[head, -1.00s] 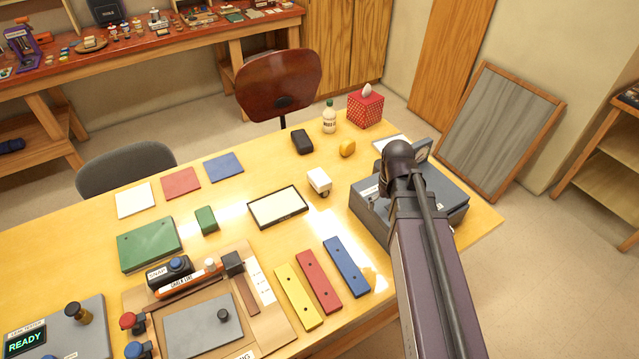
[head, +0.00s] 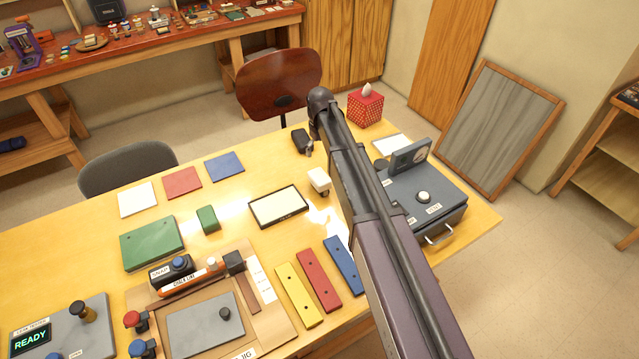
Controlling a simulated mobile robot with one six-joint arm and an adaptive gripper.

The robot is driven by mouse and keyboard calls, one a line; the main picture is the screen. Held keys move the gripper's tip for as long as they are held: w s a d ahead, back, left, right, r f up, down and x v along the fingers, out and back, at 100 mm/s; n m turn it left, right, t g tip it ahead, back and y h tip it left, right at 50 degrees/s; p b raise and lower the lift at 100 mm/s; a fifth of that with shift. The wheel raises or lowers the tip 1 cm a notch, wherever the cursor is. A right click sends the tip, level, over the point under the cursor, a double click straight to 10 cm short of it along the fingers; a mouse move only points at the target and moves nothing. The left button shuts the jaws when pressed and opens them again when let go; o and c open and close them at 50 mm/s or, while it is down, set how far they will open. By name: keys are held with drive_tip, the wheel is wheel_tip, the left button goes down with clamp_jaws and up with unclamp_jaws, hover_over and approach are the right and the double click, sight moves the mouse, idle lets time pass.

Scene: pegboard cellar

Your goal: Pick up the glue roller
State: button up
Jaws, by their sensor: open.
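A small white block-like thing (head: 319,180) with a darker round part at its lower end stands on the table left of my arm; it may be the glue roller, but I cannot tell for sure. My arm crosses the right of the table and reaches toward its far edge. Only a small grey part of my gripper (head: 309,147) seems to show, left of my arm, beside a black rounded block (head: 299,140). It is open, with nothing seen in it. The rest of the gripper is hidden behind my arm.
A grey box with a gauge (head: 425,195) is right of my arm, a red tissue box (head: 365,106) behind. A framed white panel (head: 278,206) and red, blue and yellow bars (head: 298,294) lie left. My arm hides the spot of a bottle and yellow thing.

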sight(319, 176)
drive_tip(key=shift+f, duration=0.1)
wheel_tip(319, 176, down, 8)
drive_tip(key=b, duration=0.8)
drive_tip(key=shift+f+b, duration=0.2)
drive_tip(key=shift+b, duration=0.1)
drive_tip(key=shift+f, duration=0.1)
idle(0.4)
drive_tip(key=shift+a+f+b, duration=0.1)
drive_tip(key=shift+f+b, duration=2.45)
drive_tip(key=shift+b, duration=0.05)
drive_tip(key=shift+f, duration=0.2)
drive_tip(key=c, duration=1.1)
